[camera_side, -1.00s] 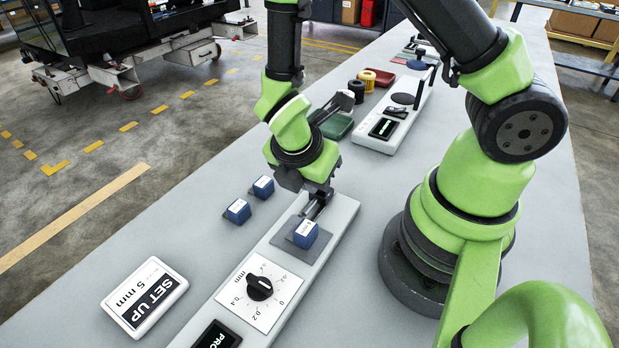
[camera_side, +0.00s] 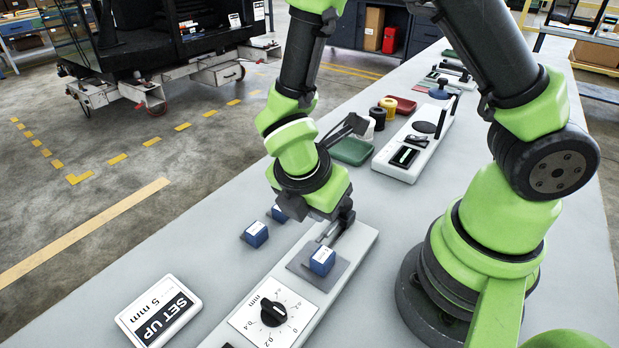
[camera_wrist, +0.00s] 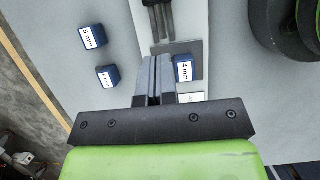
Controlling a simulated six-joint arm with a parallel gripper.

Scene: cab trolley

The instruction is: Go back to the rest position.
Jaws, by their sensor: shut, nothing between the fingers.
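My gripper (camera_side: 344,219) is above the long pale fixture (camera_side: 362,240), near its far end. In the wrist view its two fingers (camera_wrist: 152,66) are together with nothing held. A blue block (camera_side: 322,260) sits on a grey plate (camera_side: 303,262) on the fixture, just in front of the gripper and apart from it. In the wrist view this block (camera_wrist: 183,70) reads "4 mm" and lies right of the fingers. Two more blue blocks stand on the bench left of the fixture: one reads "5 mm" (camera_wrist: 92,37), the other's label (camera_wrist: 107,76) is hard to read.
A black dial (camera_side: 273,313) is on the fixture, with a "SET UP 5 mm" sign (camera_side: 158,312) beside it. Behind are a green tray (camera_side: 352,151), spools (camera_side: 378,117), a red tray (camera_side: 401,105) and another white device (camera_side: 413,145).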

